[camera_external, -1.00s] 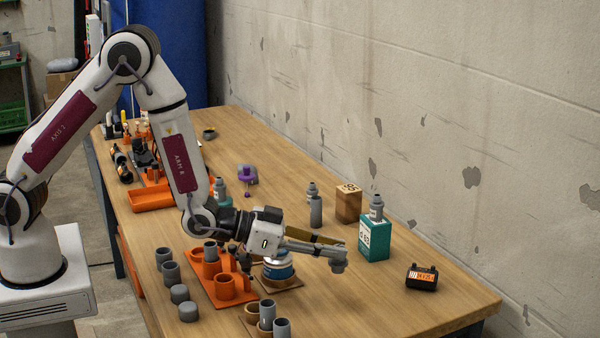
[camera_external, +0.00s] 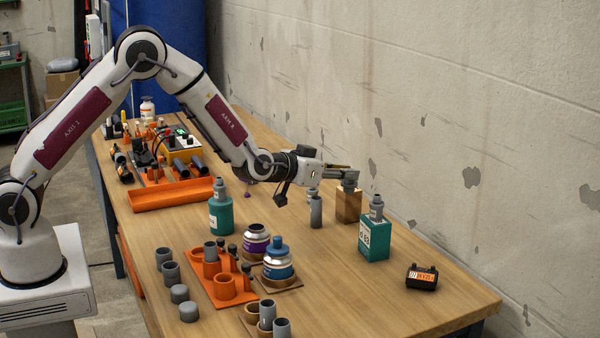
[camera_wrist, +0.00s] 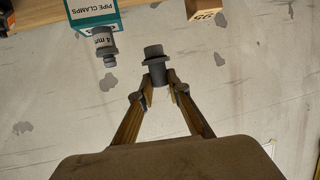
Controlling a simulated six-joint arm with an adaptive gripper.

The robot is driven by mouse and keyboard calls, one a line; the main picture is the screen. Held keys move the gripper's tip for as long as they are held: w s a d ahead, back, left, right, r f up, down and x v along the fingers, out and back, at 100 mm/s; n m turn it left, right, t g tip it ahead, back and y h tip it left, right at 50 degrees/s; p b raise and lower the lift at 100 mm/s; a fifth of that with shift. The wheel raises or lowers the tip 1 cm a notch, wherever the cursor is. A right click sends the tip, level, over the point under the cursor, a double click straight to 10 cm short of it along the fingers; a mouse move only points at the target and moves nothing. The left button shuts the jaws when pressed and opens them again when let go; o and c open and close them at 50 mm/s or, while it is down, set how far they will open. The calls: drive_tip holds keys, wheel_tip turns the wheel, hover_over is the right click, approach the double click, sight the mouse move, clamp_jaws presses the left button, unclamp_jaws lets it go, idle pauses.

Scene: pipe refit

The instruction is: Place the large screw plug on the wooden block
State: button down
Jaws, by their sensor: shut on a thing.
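The large screw plug (camera_external: 350,181) is grey and flanged; it also shows in the wrist view (camera_wrist: 154,62) between my fingertips. My gripper (camera_external: 341,171) is shut on it, with the fingers pointing roughly sideways. In the external view the plug overlaps the top of the wooden block (camera_external: 348,206); I cannot tell whether it touches the block or is above it. In the wrist view the block (camera_wrist: 205,5) is cut off by the top edge, and a gap shows between it and the plug.
A teal box (camera_external: 374,241) with a grey fitting (camera_external: 376,208) on top stands right of the block. A grey pipe piece (camera_external: 316,212) stands to its left. A teal bottle (camera_external: 220,216), jars and an orange holder (camera_external: 225,287) are farther left. The wall is behind.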

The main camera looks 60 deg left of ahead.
drive_tip(key=w+a+r+n+y, duration=0.1)
drive_tip(key=w+a+r+y, duration=0.1)
drive_tip(key=a, duration=0.4)
drive_tip(key=w+a+r+n+g+y, duration=0.1)
drive_tip(key=w+a+r+n, duration=0.1)
drive_tip(key=w+a, duration=0.3)
drive_tip(key=shift+w+a+r+y, duration=0.3)
drive_tip(key=shift+a+r+y, duration=0.1)
drive_tip(key=shift+a+r, duration=0.15)
drive_tip(key=shift+f, duration=0.15)
drive_tip(key=shift+f, duration=3.05)
drive_tip(key=shift+f, duration=1.85)
drive_tip(key=shift+f, duration=0.1)
